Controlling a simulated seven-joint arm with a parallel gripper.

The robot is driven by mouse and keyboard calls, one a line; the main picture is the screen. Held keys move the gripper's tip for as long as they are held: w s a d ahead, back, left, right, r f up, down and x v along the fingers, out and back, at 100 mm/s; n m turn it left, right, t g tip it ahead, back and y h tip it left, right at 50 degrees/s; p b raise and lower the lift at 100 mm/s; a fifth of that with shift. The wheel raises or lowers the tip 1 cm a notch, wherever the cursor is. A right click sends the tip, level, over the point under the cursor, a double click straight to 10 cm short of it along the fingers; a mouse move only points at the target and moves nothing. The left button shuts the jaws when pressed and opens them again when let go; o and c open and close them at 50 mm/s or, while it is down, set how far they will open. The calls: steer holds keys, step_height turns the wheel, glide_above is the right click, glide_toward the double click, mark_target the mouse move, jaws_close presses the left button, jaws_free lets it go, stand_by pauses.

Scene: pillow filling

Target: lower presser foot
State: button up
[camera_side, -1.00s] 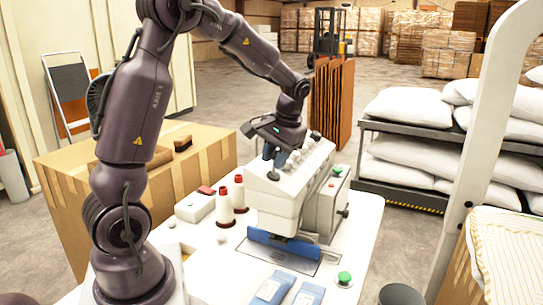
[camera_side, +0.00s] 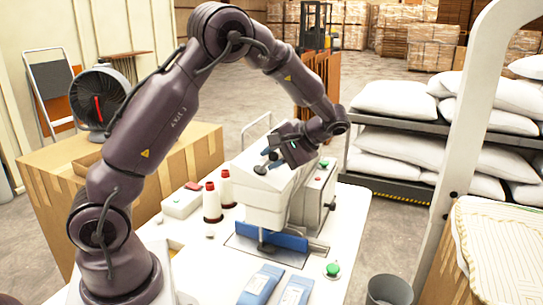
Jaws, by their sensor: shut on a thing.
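A white sewing machine (camera_side: 268,196) stands on the white table. A small dark lever (camera_side: 260,170) sticks out at the upper front of its head. My gripper (camera_side: 268,158) is at the top of the head, tilted toward the left, with its fingers shut at this lever; the exact contact is small and partly hidden. The presser foot (camera_side: 265,246) is a small part under the head, in front of a blue strip (camera_side: 284,239). I cannot tell how high it sits above the plate.
Red-capped thread cones (camera_side: 212,203) stand left of the machine. Blue-and-white packets (camera_side: 261,283) and a green button (camera_side: 332,269) lie at the front. A white post (camera_side: 468,150) rises at the right. A pillow rack (camera_side: 390,170) stands behind.

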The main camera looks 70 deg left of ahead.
stand_by(0.4)
steer(key=o, duration=0.9)
steer(key=v, duration=1.3)
steer(key=s+d+f+m+t+h, duration=0.3)
steer(key=f+m+t, duration=0.1)
steer(key=s+d+r+m+t+h, duration=0.1)
steer(key=s+d+r+t, duration=0.1)
steer(key=s, duration=0.4)
steer(key=s+d+r+m+t+h, duration=0.1)
steer(key=s+d+r+t+h, duration=0.1)
steer(key=s, duration=0.4)
steer(key=s+d+r+t+h, duration=0.1)
steer(key=s+d+r+t, duration=0.1)
steer(key=s+t, duration=0.3)
steer(key=shift+s+d+r+m, duration=0.1)
steer(key=shift+s+d+m, duration=0.15)
steer(key=shift+d, duration=0.2)
steer(key=shift+s+d+r+m, duration=0.15)
steer(key=shift+s+d, duration=0.1)
steer(key=shift+d, duration=0.2)
